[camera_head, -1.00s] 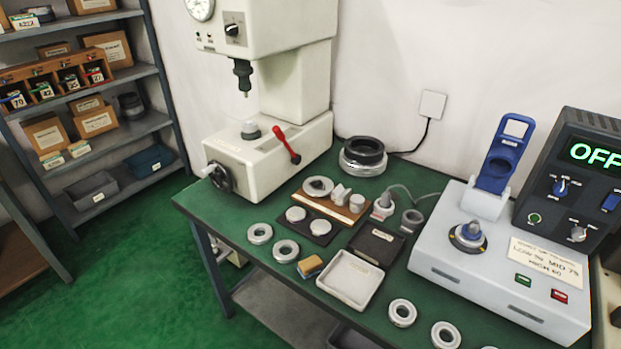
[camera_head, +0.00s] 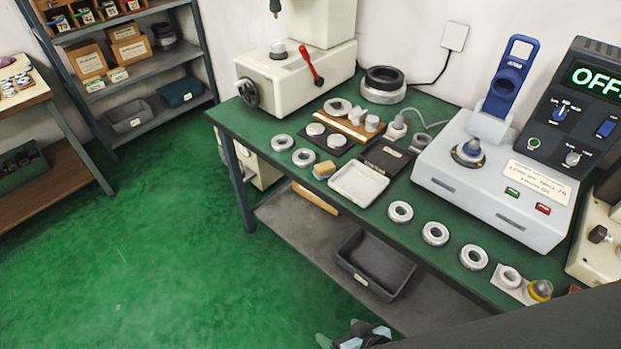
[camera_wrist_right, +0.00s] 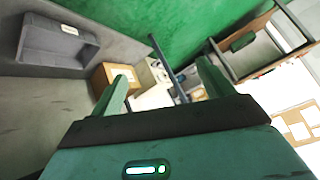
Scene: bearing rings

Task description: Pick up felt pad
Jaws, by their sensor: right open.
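A small tan block with a bluish-grey part (camera_head: 324,169) lies on the green bench left of the white tray (camera_head: 358,184). A thin dark square pad (camera_head: 328,148) bearing two pale discs lies just behind it. I cannot tell for sure which of these is the felt pad. My right gripper (camera_head: 355,335) shows at the bottom edge of the head view, low in front of the bench and far from both. In the wrist view its two fingers (camera_wrist_right: 166,75) are apart with nothing between them. My left gripper is not in view.
Several metal rings (camera_head: 400,211) lie along the bench's front edge. A press (camera_head: 295,80) and a grey tester (camera_head: 490,180) stand behind. A dark bin (camera_head: 374,265) sits on the lower shelf. The green floor (camera_head: 150,240) at left is clear.

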